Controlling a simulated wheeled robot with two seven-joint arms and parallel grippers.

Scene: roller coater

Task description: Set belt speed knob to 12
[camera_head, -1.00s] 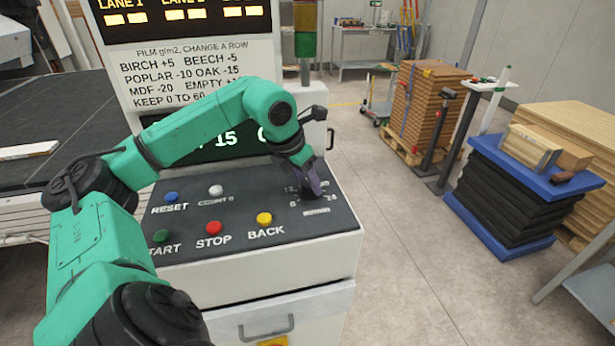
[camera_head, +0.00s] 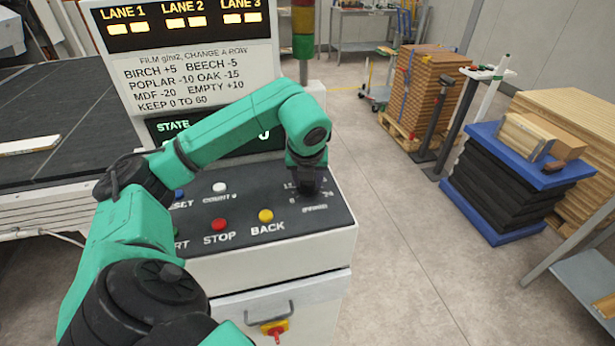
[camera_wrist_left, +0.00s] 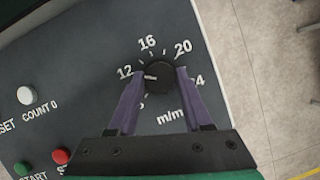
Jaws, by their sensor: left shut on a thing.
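The black round belt speed knob (camera_wrist_left: 159,77) sits on the dark control panel (camera_wrist_left: 80,75) in the left wrist view. Its dial reads 12, 16, 20 and 24 around it. The knob's white pointer mark faces left, close to the 12 label (camera_wrist_left: 125,72). My left gripper (camera_wrist_left: 160,76) has its purple fingers on either side of the knob and is shut on it. In the head view, my left gripper (camera_head: 308,190) points down at the panel's right end and hides most of the knob. My right gripper is in neither view.
The red STOP button (camera_head: 219,224), yellow BACK button (camera_head: 265,215) and white COUNT 0 button (camera_head: 219,187) lie left of the knob. The display (camera_head: 170,127) behind is partly covered by my left arm. Open floor (camera_head: 400,255) lies to the right.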

